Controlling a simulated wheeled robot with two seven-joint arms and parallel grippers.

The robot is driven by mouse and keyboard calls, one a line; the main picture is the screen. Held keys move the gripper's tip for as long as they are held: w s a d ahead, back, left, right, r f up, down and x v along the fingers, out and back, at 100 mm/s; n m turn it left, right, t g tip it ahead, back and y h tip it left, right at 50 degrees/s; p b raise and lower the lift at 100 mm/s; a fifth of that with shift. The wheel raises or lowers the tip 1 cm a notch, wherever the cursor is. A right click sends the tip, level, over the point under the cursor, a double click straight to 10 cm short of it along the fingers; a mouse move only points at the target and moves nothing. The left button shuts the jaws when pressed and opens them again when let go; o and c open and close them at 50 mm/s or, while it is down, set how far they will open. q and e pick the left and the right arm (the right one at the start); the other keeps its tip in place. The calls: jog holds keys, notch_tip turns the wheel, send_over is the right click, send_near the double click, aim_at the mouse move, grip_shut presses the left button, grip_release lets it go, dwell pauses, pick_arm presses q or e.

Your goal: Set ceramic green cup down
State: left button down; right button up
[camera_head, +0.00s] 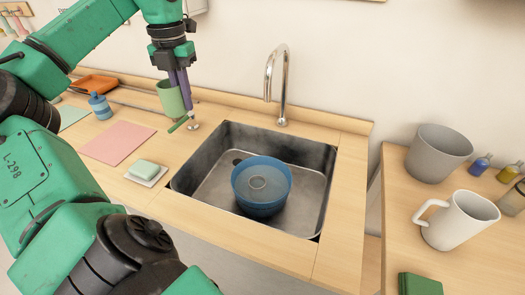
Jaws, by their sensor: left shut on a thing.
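The green cup (169,99) is at the back of the wooden counter, left of the sink. It looks upright. My left gripper (180,92) points down from above with its purple fingers at the cup's right side, shut on it. The fingers hide part of that side. I cannot tell whether the cup's base touches the counter. My right gripper is not in view.
A sink (215,158) holds a blue bowl (261,190), with a tall faucet (284,85) behind. A small green piece (179,124) lies near the cup. A pink mat (117,142), soap dish (146,174) and blue bottle (99,106) stand left.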

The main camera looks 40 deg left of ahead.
pick_arm(q)
jog(key=w+d+f, duration=0.5)
jog(key=f, duration=0.2)
jog(key=w+d+m, duration=0.1)
jog(key=w+d, duration=0.8)
jog(key=d, duration=0.1)
notch_tip(320, 180, down, 20)
jog(key=b, duration=0.6)
jog(key=shift+s+d+f, duration=0.2)
jog(key=shift+s+d, duration=0.05)
jog(key=shift+d, duration=0.15)
jog(key=c, duration=1)
grip_release()
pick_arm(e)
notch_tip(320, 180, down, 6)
pick_arm(q)
jog(key=shift+r, duration=0.15)
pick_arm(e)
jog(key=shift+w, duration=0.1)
